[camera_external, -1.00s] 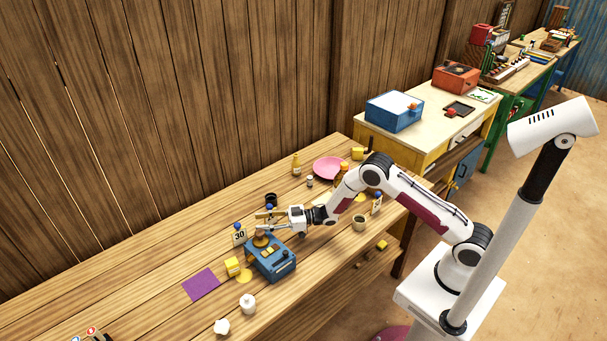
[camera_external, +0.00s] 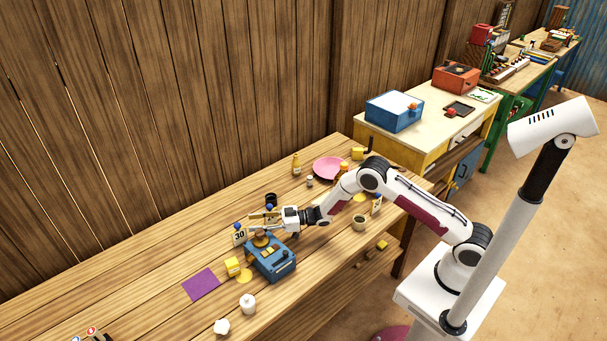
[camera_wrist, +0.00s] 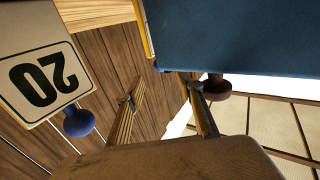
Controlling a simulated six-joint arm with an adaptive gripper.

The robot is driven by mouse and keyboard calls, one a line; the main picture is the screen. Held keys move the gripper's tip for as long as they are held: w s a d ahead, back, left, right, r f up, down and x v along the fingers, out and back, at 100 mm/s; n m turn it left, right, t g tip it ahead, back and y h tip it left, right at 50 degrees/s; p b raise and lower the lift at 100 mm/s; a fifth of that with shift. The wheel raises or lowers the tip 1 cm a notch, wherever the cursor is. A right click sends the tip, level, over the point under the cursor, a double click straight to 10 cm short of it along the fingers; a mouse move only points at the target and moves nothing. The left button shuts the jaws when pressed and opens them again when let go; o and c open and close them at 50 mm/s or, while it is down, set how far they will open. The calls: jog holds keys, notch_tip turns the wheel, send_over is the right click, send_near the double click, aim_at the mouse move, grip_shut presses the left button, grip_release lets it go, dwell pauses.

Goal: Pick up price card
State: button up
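A white price card (camera_external: 240,237) marked 30, with a blue knob on top, stands at the back left of a blue scale in the external view. A second blue knob (camera_external: 269,207) shows just behind my fingers, its card mostly hidden. In the wrist view a card (camera_wrist: 38,75) reads 20 upside down, with a blue knob (camera_wrist: 79,122) at its edge. I cannot tell which external card it is. My gripper (camera_external: 257,224) points left above the scale. Its fingers (camera_wrist: 160,102) are apart and nothing shows between them.
The blue scale (camera_external: 273,262) is just below my gripper, close to it. A yellow block (camera_external: 232,266) and purple sheet (camera_external: 201,284) lie to its left. A dark cup (camera_external: 271,199) is behind the gripper and a beige cup (camera_external: 358,222) to its right.

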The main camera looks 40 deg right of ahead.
aim_at(239, 234)
jog(key=shift+x, duration=2.55)
jog(key=shift+s+a+r, duration=0.1)
jog(key=shift+s+r, duration=0.05)
jog(key=c, duration=1)
